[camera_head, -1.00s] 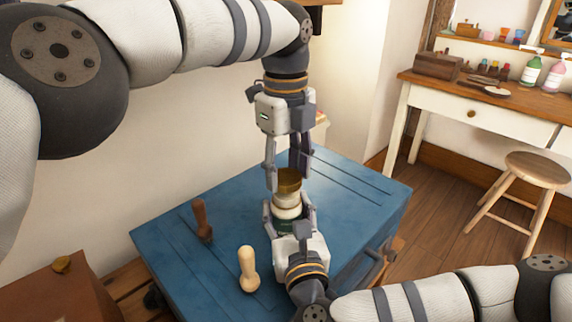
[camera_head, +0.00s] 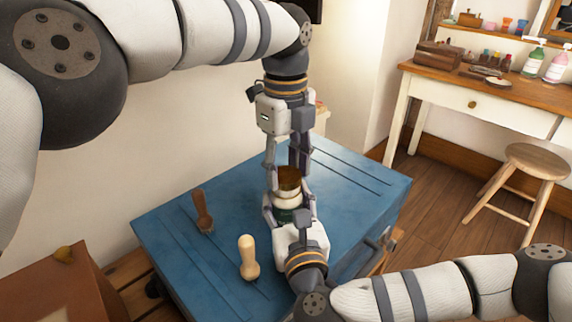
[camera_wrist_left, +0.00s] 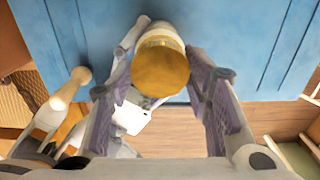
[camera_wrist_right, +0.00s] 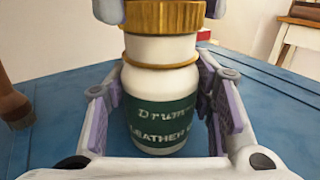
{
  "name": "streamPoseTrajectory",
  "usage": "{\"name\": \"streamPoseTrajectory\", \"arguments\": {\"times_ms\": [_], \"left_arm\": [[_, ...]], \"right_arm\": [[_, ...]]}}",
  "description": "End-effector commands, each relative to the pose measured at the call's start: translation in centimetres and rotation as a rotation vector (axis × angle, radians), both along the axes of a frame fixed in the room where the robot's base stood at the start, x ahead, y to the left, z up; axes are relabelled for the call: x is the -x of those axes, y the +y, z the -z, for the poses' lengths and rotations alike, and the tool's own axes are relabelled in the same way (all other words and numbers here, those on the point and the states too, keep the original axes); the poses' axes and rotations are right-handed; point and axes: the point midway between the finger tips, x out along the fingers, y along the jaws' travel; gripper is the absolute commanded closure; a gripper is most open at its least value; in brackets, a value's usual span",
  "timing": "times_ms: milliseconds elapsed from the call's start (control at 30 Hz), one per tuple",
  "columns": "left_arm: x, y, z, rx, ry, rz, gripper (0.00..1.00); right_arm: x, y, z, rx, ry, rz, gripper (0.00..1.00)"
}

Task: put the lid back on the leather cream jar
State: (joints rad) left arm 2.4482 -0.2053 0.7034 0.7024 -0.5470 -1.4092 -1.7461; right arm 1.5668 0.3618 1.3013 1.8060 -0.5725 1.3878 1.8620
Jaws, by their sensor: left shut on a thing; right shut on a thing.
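The brass-coloured lid (camera_head: 289,178) is between the fingers of my left gripper (camera_head: 287,180), which points down from above and is shut on it. The cream jar (camera_head: 287,200), white with a green label, stands upright below, with my right gripper (camera_head: 289,212) shut around its body. In the right wrist view the lid (camera_wrist_right: 165,17) sits level over the white neck of the jar (camera_wrist_right: 162,105), with no clear gap between them. A brass ring circles the jar's shoulder. The left wrist view shows the lid's round top (camera_wrist_left: 160,72) and hides most of the jar.
A dark-handled tool (camera_head: 203,210) and a pale wooden-handled tool (camera_head: 248,258) stand on the blue worktop (camera_head: 350,195), left of the jar. The worktop's right side is mostly clear. A desk (camera_head: 480,100) and stool (camera_head: 530,175) are further right.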

Motion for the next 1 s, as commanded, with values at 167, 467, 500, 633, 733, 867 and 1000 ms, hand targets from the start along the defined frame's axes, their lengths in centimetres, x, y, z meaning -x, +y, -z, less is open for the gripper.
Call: {"name": "streamPoseTrajectory", "arguments": {"times_ms": [167, 467, 500, 633, 733, 867, 1000], "left_arm": [[0.0, 0.0, 0.1, 0.000, 0.000, 0.000, 0.70], [0.0, 0.0, 0.7, 0.000, 0.000, 0.000, 0.70], [0.0, 0.0, 0.8, 0.000, 0.000, 0.000, 0.70], [0.0, 0.0, 1.1, 0.000, 0.000, 0.000, 0.70], [0.0, 0.0, 1.1, 0.001, -0.001, 0.006, 0.70], [0.0, 0.0, 1.1, 0.002, -0.001, 0.201, 0.70], [0.0, 0.0, 1.1, 0.000, -0.002, 0.630, 0.70]], "right_arm": [[0.0, 0.0, 0.1, 0.001, 0.001, 0.000, 1.00], [0.0, 0.0, 0.1, 0.001, 0.001, 0.000, 1.00], [0.0, 0.0, 0.1, 0.001, 0.001, 0.000, 1.00], [0.0, 0.0, 0.1, 0.001, 0.001, 0.000, 1.00], [0.0, 0.0, 0.1, 0.001, 0.001, 0.000, 1.00], [0.0, 0.0, 0.1, 0.001, 0.001, 0.000, 1.00], [0.0, 0.0, 0.1, 0.001, 0.002, 0.000, 1.00]]}}
